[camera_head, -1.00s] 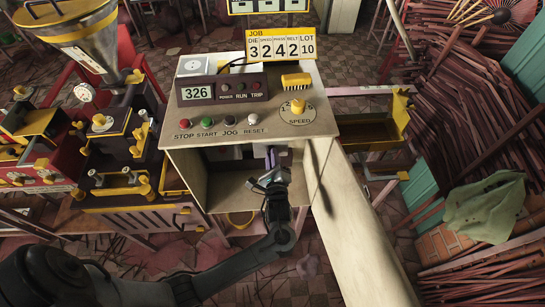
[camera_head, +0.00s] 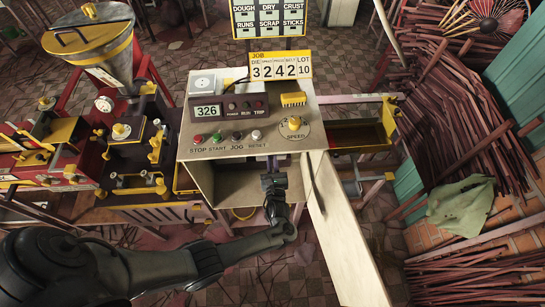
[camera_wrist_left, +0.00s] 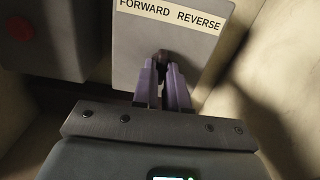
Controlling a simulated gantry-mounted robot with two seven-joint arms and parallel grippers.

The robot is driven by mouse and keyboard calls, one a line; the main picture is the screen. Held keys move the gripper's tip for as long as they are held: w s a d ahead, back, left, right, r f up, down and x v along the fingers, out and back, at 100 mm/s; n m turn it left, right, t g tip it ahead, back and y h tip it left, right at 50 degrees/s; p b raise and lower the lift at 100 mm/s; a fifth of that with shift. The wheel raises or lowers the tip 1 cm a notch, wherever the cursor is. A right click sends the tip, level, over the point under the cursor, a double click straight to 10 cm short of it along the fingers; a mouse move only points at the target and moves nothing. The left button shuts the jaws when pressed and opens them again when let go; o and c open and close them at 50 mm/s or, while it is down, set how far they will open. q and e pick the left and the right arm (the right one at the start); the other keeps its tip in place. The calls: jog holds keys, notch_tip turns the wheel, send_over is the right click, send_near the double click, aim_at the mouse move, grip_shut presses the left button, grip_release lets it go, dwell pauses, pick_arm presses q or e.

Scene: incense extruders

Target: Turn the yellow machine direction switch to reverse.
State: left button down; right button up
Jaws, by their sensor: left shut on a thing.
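The direction switch panel (camera_wrist_left: 135,45) is a grey plate with a FORWARD REVERSE label, FORWARD at left and REVERSE at right. It sits inside the open cabinet (camera_head: 201,185) under the control console. My left gripper (camera_wrist_left: 163,85) has its purple fingers shut on the dark switch knob (camera_wrist_left: 165,55) below the label. The fingers hide much of the knob, so I cannot tell which word it points to. In the head view my left gripper (camera_head: 273,166) reaches into the cabinet from the front, and the switch is hidden behind it. My right gripper is out of view.
The cabinet door (camera_head: 338,225) hangs open at the right. The console (camera_head: 232,145) carries buttons, a display (camera_head: 208,111) and a yellow speed knob (camera_head: 294,123). A dark box with a red button (camera_wrist_left: 22,30) is left of the switch. Extruders (camera_head: 125,140) stand at left.

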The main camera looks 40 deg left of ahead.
pick_arm(q)
jog(key=shift+r+m+p, duration=0.15)
jog(key=shift+m+p, duration=0.3)
jog(key=shift+m, duration=0.55)
jog(key=m, duration=0.2)
jog(key=shift+m+p, duration=0.3)
jog(key=shift+p, duration=0.1)
jog(key=shift+m, duration=2.3)
jog(key=shift+s, duration=0.1)
jog(key=c, duration=1.2)
grip_release()
jog(key=shift+o, duration=0.2)
